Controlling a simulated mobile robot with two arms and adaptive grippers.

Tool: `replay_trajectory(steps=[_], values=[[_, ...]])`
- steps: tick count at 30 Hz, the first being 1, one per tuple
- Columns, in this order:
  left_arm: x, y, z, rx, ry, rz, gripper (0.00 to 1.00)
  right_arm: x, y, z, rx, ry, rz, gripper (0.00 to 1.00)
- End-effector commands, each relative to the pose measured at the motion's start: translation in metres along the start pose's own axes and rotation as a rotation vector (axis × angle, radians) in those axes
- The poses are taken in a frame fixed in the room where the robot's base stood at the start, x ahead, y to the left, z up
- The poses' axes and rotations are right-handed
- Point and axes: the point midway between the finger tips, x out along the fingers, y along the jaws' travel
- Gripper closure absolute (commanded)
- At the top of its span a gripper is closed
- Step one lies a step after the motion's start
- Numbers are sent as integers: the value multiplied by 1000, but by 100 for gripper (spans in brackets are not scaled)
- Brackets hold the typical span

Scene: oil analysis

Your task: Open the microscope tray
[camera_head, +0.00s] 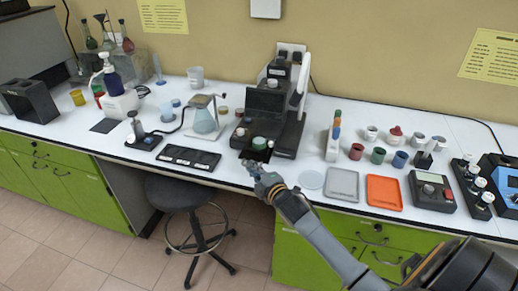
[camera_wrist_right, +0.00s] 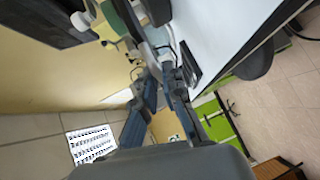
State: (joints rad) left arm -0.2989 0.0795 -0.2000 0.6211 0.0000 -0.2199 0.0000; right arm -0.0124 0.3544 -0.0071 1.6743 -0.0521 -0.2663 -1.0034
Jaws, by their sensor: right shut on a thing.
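The black microscope (camera_head: 295,128) stands on the white bench near the middle of the head view, against the wall. Its dark tray (camera_head: 258,154) sticks out at the lower front, toward the bench's front edge. A small green-topped item (camera_head: 259,143) sits just above the tray. My right gripper (camera_head: 252,167) is at the front of the tray, shut on it. The exact contact is small and partly hidden by the fingers. In the wrist view, the right gripper's fingers (camera_wrist_right: 155,72) come together near the centre. My left gripper is not in view.
A flask (camera_head: 205,120) on a stand and a black flat device (camera_head: 187,157) lie left of the microscope. A grey tray (camera_head: 342,184) and an orange tray (camera_head: 384,192) lie to the right. A dark stool (camera_head: 180,192) stands below the bench's front edge.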

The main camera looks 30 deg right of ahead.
Motion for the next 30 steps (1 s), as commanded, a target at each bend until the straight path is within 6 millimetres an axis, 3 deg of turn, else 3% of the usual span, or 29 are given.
replay_trajectory(steps=[3,12,13,16,26,30], values=[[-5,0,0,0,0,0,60,-8,-2,-7,2,-2,-2,100],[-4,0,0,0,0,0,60,-9,-3,-7,-1,-4,-1,100],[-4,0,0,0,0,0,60,-9,-3,-7,-1,-4,-1,87],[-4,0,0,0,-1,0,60,-9,-3,-7,-1,-3,0,68],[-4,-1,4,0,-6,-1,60,-10,-2,-7,-1,-2,1,68],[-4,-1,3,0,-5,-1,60,-22,-4,-7,-2,-1,0,68]])
